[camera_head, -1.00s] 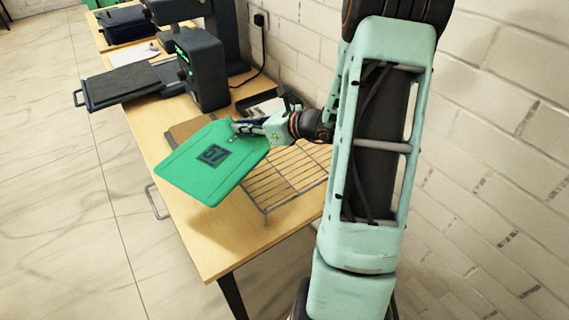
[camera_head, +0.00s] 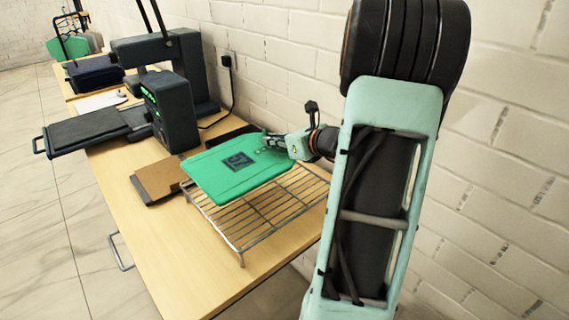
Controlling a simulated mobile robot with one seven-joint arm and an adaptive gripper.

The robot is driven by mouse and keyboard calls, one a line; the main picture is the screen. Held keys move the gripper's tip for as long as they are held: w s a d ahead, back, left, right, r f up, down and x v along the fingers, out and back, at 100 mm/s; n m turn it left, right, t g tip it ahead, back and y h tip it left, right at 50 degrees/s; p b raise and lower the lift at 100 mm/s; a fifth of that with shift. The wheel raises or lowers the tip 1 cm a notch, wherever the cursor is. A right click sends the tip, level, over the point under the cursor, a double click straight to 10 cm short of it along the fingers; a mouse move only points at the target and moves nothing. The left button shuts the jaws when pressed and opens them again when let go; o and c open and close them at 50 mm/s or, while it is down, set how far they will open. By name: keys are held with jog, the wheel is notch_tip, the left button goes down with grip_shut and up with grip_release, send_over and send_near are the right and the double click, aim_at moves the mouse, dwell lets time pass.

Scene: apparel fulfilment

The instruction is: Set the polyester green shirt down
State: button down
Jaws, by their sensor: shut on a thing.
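The green shirt (camera_head: 225,187) is a flat, folded rectangle with a dark printed square on top. It lies level over the back left part of the wire rack (camera_head: 262,226), and I cannot tell whether it touches the wires. My gripper (camera_head: 270,146) is shut on the shirt's back right edge. The fingertips are small in this view. The front and right parts of the rack are bare.
A heat press (camera_head: 172,110) with a dark platen (camera_head: 85,134) stands at the left on the wooden table (camera_head: 180,268). A brown board (camera_head: 160,178) lies left of the rack. A brick wall (camera_head: 290,60) bounds the back. The table's front is clear.

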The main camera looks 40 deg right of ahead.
aim_at(285, 152)
jog(key=d+f, duration=0.1)
jog(key=s+d+f, duration=0.1)
jog(key=f, duration=0.1)
jog(key=d+f, duration=0.1)
jog(key=shift+s+f, duration=0.2)
jog(key=shift+s, duration=0.1)
notch_tip(285, 152, down, 4)
jog(key=shift+s+d+r+b, duration=0.1)
jog(key=shift+r+b, duration=0.15)
jog(key=shift+b, duration=0.2)
jog(key=c, duration=2)
grip_release()
jog(key=p+v, duration=0.1)
jog(key=v, duration=1.1)
